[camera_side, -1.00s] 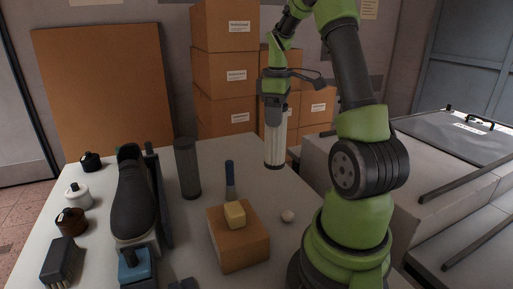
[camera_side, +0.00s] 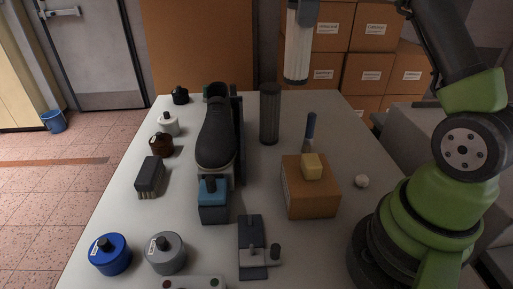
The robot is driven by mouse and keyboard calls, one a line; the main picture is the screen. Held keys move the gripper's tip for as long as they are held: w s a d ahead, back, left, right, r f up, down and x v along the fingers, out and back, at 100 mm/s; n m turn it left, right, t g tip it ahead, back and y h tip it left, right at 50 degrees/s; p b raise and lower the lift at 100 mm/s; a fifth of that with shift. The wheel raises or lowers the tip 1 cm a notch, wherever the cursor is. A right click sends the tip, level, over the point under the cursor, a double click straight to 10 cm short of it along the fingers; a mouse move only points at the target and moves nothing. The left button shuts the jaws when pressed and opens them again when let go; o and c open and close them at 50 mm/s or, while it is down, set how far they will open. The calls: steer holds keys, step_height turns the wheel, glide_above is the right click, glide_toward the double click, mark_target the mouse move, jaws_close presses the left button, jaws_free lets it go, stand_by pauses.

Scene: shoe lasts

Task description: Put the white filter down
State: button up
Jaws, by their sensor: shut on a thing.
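My gripper (camera_side: 303,12) is at the top of the view, partly cut off by the picture edge. It is shut on the upper end of the white filter (camera_side: 297,52), a pale ribbed cylinder with a dark bottom rim. The filter hangs upright in the air, its lower end clear of the table and seen against the cardboard boxes. A dark grey filter (camera_side: 269,114) stands upright on the table (camera_side: 333,112), below and a little left of the white one in the picture.
A black shoe last (camera_side: 216,138) on a stand is left of the dark filter. Jars line the left edge. Stacked boxes (camera_side: 367,72) are behind.

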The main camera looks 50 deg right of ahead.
mark_target(291, 78)
steer(key=shift+w+a+r+n, duration=0.3)
steer(key=shift+w+a+r, duration=0.1)
steer(key=shift+a, duration=0.25)
steer(key=s+a+f+m, duration=0.5)
steer(key=a+f+m, duration=0.2)
steer(key=f+m, duration=0.4)
steer(key=a, duration=0.7)
steer(key=shift+f, duration=0.25)
steer(key=shift+a, duration=0.1)
